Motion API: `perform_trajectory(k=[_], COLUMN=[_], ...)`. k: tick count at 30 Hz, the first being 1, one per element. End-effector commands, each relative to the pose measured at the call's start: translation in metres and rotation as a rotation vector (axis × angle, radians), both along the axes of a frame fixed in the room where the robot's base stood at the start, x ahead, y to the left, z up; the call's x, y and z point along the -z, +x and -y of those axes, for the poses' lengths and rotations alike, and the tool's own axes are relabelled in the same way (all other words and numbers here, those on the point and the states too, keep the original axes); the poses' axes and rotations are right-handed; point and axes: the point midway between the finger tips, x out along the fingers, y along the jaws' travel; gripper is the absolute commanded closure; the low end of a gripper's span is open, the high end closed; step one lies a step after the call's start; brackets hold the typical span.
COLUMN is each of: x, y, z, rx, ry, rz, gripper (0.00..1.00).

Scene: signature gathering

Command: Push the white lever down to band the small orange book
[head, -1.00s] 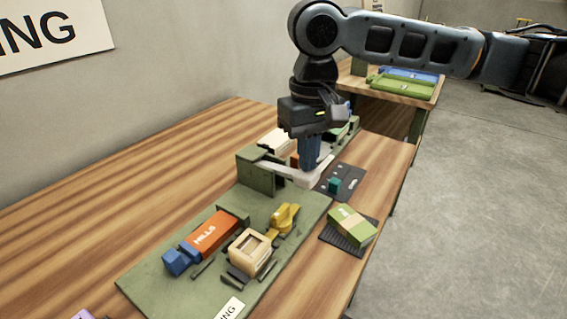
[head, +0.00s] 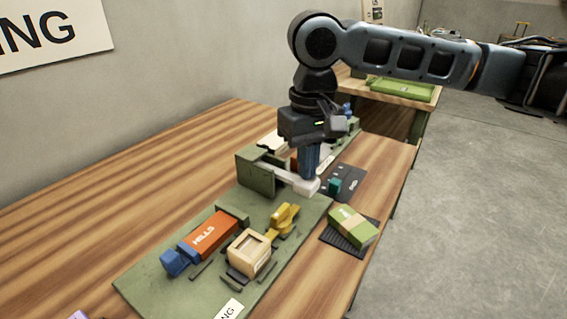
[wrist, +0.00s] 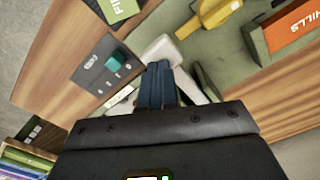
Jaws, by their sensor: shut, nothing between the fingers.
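The white lever (head: 276,172) reaches out from a green upright block (head: 257,176) on the green board, sloping down to a thick white end (head: 305,187). My gripper (head: 308,174) points straight down with its blue fingers shut and empty, its tips at the lever near that end; they appear to touch it. In the wrist view the shut fingers (wrist: 158,70) lie over the lever (wrist: 163,50). A small orange patch (head: 294,161) shows behind the fingers, probably the small orange book; most of it is hidden.
A larger orange HILLS book (head: 208,234) lies nearer on the board beside a wooden box (head: 249,254) and a yellow part (head: 285,217). A second table stands behind.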

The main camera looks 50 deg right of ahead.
Motion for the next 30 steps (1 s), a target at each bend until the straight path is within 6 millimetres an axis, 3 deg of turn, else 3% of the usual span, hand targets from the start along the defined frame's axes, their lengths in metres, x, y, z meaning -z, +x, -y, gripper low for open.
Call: perform_trajectory(k=[30], x=[0.02], y=[0.0], z=[0.0], rx=[0.0], ry=[0.0], rz=[-0.001], gripper=[1.0])
